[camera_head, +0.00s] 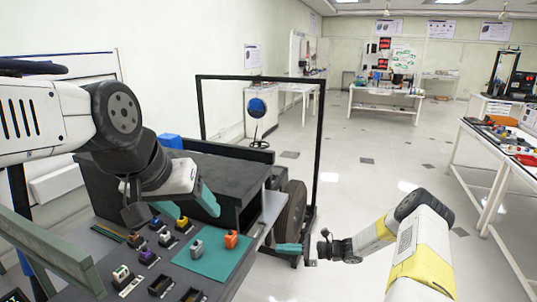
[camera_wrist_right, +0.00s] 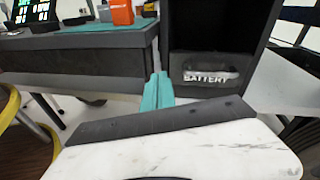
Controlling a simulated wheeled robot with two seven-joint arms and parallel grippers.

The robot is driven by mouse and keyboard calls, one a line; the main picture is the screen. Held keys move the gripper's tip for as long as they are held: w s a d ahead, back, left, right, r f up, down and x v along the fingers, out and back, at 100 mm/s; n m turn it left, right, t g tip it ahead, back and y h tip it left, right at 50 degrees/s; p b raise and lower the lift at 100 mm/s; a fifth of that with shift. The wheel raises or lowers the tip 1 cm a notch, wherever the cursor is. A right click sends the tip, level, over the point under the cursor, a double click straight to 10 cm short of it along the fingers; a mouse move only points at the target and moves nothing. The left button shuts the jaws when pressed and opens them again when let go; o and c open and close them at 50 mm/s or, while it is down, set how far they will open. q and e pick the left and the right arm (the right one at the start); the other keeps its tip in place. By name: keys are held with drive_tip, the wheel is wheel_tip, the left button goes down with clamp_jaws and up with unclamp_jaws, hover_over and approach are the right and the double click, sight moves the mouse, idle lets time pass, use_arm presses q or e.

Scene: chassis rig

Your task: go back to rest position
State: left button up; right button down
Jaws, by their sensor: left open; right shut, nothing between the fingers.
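My left gripper (camera_head: 195,212) hangs open above the rig's top panel, over several small coloured connector blocks (camera_head: 163,237); I see nothing held in it. My right gripper (camera_head: 289,248) is shut and empty, in front of the rig's side near the dark wheel (camera_head: 291,215). In the right wrist view its teal fingers (camera_wrist_right: 158,92) are together, in front of the dark rig body and beside an open compartment with a slot marked BATTERY (camera_wrist_right: 210,77). Whether the fingers touch the rig cannot be told.
An orange block (camera_head: 231,239) and a grey block (camera_head: 197,249) stand on the teal mat (camera_head: 212,261). A black frame (camera_head: 319,150) rises behind the rig. A white bench (camera_head: 490,150) stands at the right. The floor between is clear.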

drive_tip(key=s+d+r+n+g+h, duration=0.1)
drive_tip(key=s+r+n+h, duration=0.25)
drive_tip(key=r, duration=0.55)
drive_tip(key=s+r+n+g+h, duration=0.1)
drive_tip(key=s+r+n+h, duration=0.3)
drive_tip(key=r, duration=0.6)
drive_tip(key=s+d+r+n+g+h, duration=0.1)
drive_tip(key=s+r+n+h, duration=0.1)
drive_tip(key=s+r+n, duration=0.5)
drive_tip(key=s+d+r+n+t+h, duration=0.2)
drive_tip(key=s+d+r+t, duration=0.1)
drive_tip(key=s+r, duration=0.4)
drive_tip(key=s+d+r+n+t+h, duration=0.2)
drive_tip(key=s+d+r, duration=0.1)
drive_tip(key=s+r, duration=0.4)
drive_tip(key=shift+s+d+r+t, duration=0.15)
drive_tip(key=shift+s+r+t, duration=0.2)
drive_tip(key=shift+s, duration=1.3)
